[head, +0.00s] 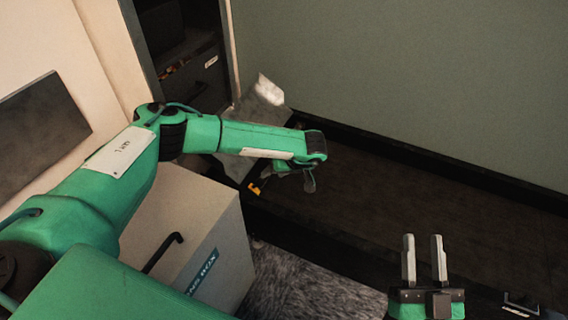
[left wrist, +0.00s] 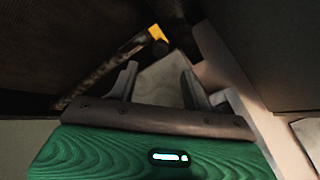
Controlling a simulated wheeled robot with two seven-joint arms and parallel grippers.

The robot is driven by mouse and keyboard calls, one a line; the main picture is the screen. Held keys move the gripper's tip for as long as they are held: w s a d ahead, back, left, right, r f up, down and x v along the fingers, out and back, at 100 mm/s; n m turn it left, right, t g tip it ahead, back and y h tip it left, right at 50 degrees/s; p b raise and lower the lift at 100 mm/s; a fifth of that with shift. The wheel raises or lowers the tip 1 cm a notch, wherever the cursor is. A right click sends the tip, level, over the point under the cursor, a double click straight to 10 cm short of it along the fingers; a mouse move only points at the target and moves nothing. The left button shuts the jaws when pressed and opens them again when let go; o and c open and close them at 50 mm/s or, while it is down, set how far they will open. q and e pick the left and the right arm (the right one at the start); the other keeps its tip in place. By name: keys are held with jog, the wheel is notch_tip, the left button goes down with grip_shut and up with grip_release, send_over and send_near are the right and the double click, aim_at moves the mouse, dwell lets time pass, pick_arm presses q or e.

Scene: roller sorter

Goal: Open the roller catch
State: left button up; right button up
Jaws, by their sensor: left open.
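A small yellow piece (head: 256,187) shows at the edge of the dark sorter area, left of and below my left gripper in the head view. In the left wrist view the yellow piece (left wrist: 157,33) sits beyond the fingertips, beside a dark round knob and a dark bar. I cannot tell for sure that it is the roller catch. My left gripper (head: 309,180) is mostly hidden behind its own wrist. In the left wrist view its fingers (left wrist: 158,68) are apart, with nothing held between them. My right gripper (head: 423,240) is open and empty at the lower right.
A pale box (head: 222,262) with a black handle stands at lower left, under my left arm. A dark open cabinet (head: 190,60) is behind the arm. A grey-green wall (head: 410,80) rises behind a dark surface (head: 400,190), which looks clear between my grippers.

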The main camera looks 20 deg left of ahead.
pick_arm(q)
jog(key=v, duration=0.5)
jog(key=shift+d+r+p, duration=0.15)
jog(key=shift+r+p, duration=0.1)
jog(key=shift+p, duration=0.1)
pick_arm(e)
jog(key=f+g, duration=0.1)
jog(key=f, duration=0.1)
jog(key=a+f+g, duration=0.1)
jog(key=f+g, duration=0.1)
jog(key=shift+s+a+f, duration=0.15)
jog(key=shift+a+f, duration=0.05)
jog(key=shift+f, duration=0.15)
